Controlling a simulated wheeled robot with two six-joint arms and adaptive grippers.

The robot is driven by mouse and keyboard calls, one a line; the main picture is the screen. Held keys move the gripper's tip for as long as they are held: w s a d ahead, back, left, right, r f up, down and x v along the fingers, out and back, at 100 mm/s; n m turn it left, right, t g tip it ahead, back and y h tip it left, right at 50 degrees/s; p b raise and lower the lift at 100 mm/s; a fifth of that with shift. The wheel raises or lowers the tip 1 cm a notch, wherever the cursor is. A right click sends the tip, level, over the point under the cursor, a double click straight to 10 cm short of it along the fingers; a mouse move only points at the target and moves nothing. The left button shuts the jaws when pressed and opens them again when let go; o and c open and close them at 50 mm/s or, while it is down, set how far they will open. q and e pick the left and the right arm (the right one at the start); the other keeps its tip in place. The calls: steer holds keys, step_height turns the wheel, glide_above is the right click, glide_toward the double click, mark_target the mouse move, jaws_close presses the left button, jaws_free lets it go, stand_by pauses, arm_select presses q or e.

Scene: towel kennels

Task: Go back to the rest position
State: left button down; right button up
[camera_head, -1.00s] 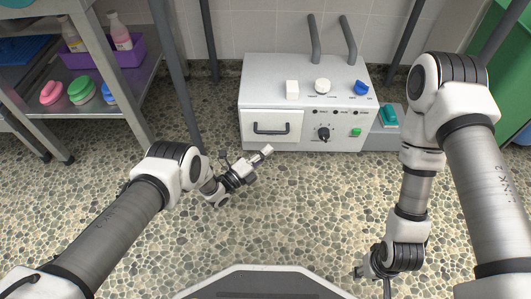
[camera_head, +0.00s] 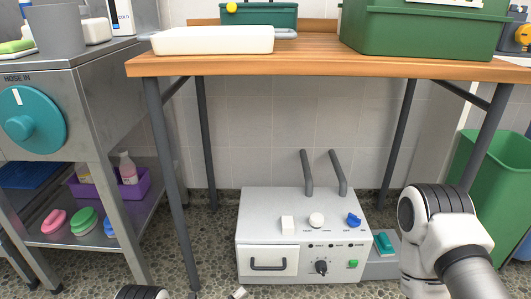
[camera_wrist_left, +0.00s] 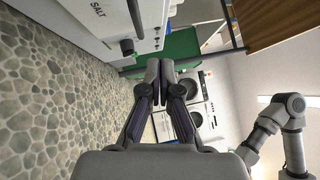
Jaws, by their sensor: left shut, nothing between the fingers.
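My left gripper (camera_head: 238,293) barely shows at the bottom edge of the head view, in front of the grey-white control box. In the left wrist view its two dark fingers (camera_wrist_left: 160,78) are together with nothing between them. Only the upper part of my right arm (camera_head: 445,240) shows at the lower right of the head view. My right gripper is out of view there. A white and grey arm, mine, also stands at the right of the left wrist view (camera_wrist_left: 282,112).
A wooden table (camera_head: 320,65) bears a white tray (camera_head: 213,40) and a green crate (camera_head: 425,32). Under it stands the control box (camera_head: 300,225). A steel shelf unit (camera_head: 105,100) is at the left, a green bin (camera_head: 495,185) at the right. Pebbled floor (camera_wrist_left: 45,95) is open below.

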arm_select(q)
steer(key=w+a+r+n+y+p, duration=0.2)
steer(key=r, duration=0.4)
steer(key=w+a+r+n+y+p, duration=0.1)
steer(key=w+a+r+n+y, duration=0.15)
steer(key=r, duration=0.25)
steer(key=s+a+f+n+g+y+p, duration=0.1)
steer(key=s+a+n+g+y, duration=0.25)
steer(key=s+n, duration=0.7)
steer(key=s+a+f+n+g+y, duration=0.1)
steer(key=s+a+n+g+y, duration=0.35)
steer(key=s, duration=1.05)
steer(key=s+a+f+n+g+y+p, duration=0.15)
steer(key=s+a+n+g, duration=0.3)
steer(key=s+n, duration=0.65)
step_height(320, 180, up, 38)
steer(key=s+g+p, duration=0.1)
steer(key=s+p, duration=0.1)
steer(key=p, duration=3.5)
steer(key=shift+d+m+y, duration=0.2)
steer(key=shift+m+y, duration=0.1)
steer(key=shift+m, duration=0.05)
